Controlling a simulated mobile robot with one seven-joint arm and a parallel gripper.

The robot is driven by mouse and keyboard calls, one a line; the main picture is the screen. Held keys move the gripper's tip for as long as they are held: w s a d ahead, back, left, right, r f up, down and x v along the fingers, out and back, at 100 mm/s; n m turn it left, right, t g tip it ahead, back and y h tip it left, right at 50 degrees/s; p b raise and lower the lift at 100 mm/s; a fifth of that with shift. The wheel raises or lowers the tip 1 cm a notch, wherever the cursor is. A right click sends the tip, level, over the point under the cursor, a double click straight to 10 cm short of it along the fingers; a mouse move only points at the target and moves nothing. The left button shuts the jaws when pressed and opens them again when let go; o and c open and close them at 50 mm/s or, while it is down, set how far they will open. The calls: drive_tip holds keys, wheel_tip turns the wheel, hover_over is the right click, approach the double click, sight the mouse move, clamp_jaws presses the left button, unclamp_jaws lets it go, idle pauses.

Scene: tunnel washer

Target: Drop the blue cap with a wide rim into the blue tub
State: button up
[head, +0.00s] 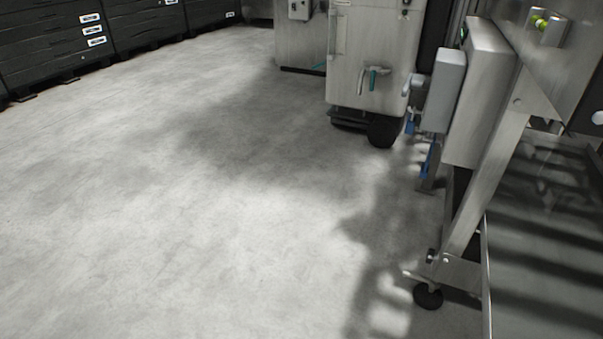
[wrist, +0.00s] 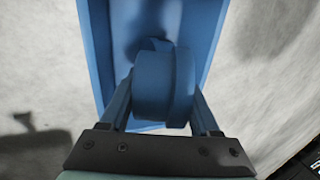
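The blue cap (wrist: 163,84) shows in the wrist view as a round blue piece with a wide rim. It sits between the two fingers of my gripper (wrist: 161,100), which appears shut on it. The blue tub (wrist: 96,45) is beyond the cap in the wrist view, with its open inside facing the camera. The cap overlaps the tub's near part in the picture and hides some of its inside. A dark shadow falls inside the tub. Neither the cap, the tub nor my gripper shows in the head view.
Pale concrete floor (head: 170,190) is open at the left and middle of the head view. A steel frame with a leg (head: 490,180) stands at the right. A steel cabinet on wheels (head: 365,60) is at the back, and dark stacked crates (head: 50,45) are at the back left.

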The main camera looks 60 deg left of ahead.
drive_tip(key=o, duration=0.5)
drive_tip(key=p+v, duration=0.9)
drive_tip(key=v, duration=0.4)
